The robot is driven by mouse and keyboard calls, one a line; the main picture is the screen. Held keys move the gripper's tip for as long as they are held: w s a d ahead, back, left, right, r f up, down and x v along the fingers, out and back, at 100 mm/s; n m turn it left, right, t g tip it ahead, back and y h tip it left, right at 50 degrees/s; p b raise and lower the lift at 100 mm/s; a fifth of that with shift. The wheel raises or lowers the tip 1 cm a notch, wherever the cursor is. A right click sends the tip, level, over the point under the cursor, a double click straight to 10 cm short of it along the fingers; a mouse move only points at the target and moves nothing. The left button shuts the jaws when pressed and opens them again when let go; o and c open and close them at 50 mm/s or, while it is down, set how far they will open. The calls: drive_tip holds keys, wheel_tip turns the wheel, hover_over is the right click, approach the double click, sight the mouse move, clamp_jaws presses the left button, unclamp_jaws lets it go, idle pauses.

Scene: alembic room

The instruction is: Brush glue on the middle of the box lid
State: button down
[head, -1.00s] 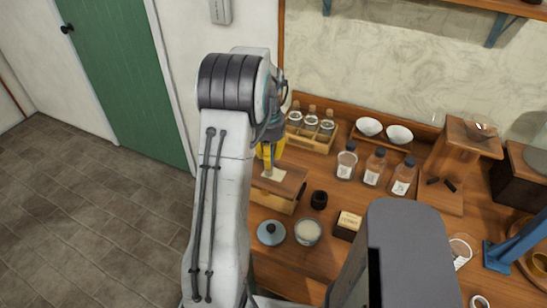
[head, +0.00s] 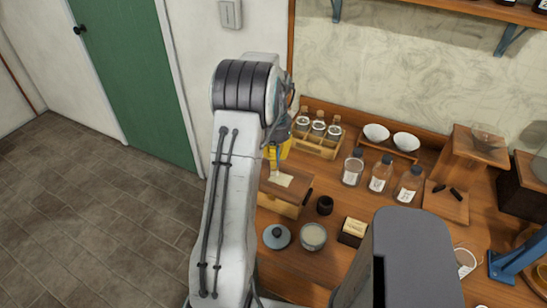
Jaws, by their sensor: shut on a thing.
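The wooden box (head: 278,206) stands on the bench with its brown lid (head: 302,187) on top. A pale, roughly square patch (head: 281,179) lies on the middle of the lid. My gripper (head: 281,158), with yellow parts, is just above and behind that patch, partly hidden by my arm. It is shut on a slim brush (head: 279,165), of which little shows; I cannot tell whether its tip touches the lid. An open jar of pale paste (head: 313,236) stands in front of the box, with its blue-grey lid (head: 277,236) beside it on the left.
A small dark cup (head: 324,205) and a labelled block (head: 353,230) stand right of the box. A rack of small jars (head: 318,140) is behind it. Several labelled bottles (head: 380,174) and white bowls (head: 376,133) stand further right.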

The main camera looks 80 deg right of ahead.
drive_tip(key=shift+r, duration=0.1)
drive_tip(key=shift+r+p, duration=2.35)
drive_tip(key=shift+r, duration=0.55)
drive_tip(key=shift+w, duration=0.1)
